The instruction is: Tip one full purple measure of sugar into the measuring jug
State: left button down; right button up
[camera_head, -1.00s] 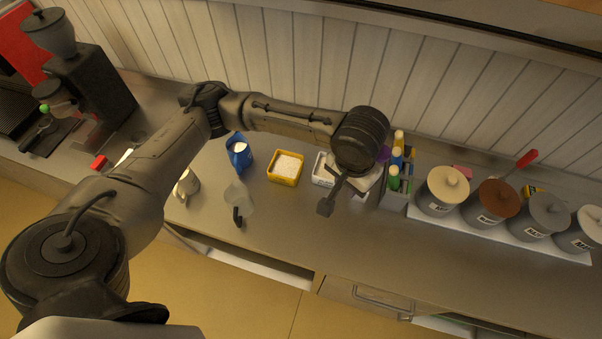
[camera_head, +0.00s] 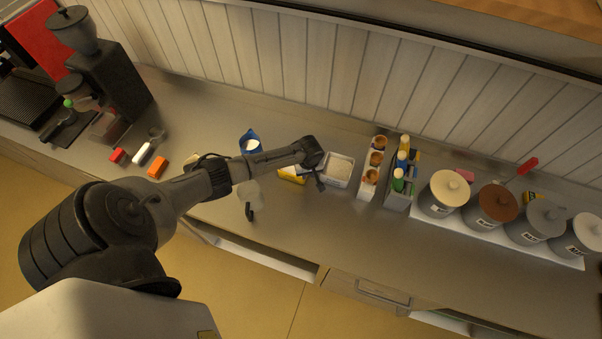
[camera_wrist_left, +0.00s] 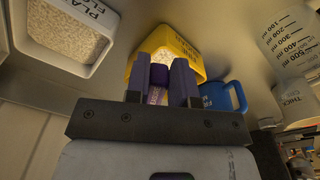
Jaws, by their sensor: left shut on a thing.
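My left gripper (camera_head: 318,178) is low over the counter, between a yellow tub (camera_head: 293,178) and a white tub. In the left wrist view the fingers (camera_wrist_left: 161,80) are shut on a purple thing (camera_wrist_left: 158,76), seemingly the purple measure's handle. The measure's bowl and contents are hidden. The yellow tub (camera_wrist_left: 190,52) holds pale grains just beyond the fingers; its label is mostly covered. The clear measuring jug (camera_head: 251,192), with a dark handle, stands left of the yellow tub, partly behind my arm. Its ml marks show in the left wrist view (camera_wrist_left: 292,40). My right gripper is out of view.
A white flour tub (camera_head: 339,170) stands right of the yellow tub. A blue jug (camera_head: 250,143) stands behind the measuring jug. Further right are a holder with orange cups (camera_head: 373,168), a bottle rack (camera_head: 399,187) and lidded wells (camera_head: 445,192). The front counter is clear.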

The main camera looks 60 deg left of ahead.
pick_arm(q)
jog(key=a+f+h+b, duration=0.1)
jog(key=h+b, duration=0.1)
jog(key=b, duration=0.1)
jog(key=a+f+g+h+b, duration=0.1)
jog(key=a+h+b, duration=0.1)
jog(key=b, duration=0.2)
jog(key=s+a+f+h+b, duration=0.1)
jog(key=b, duration=0.3)
jog(key=shift+a+f+g+h, duration=0.2)
jog(key=shift+g+h, duration=0.2)
dwell(0.5)
dwell(0.8)
dwell(0.6)
jog(key=shift+d, duration=0.15)
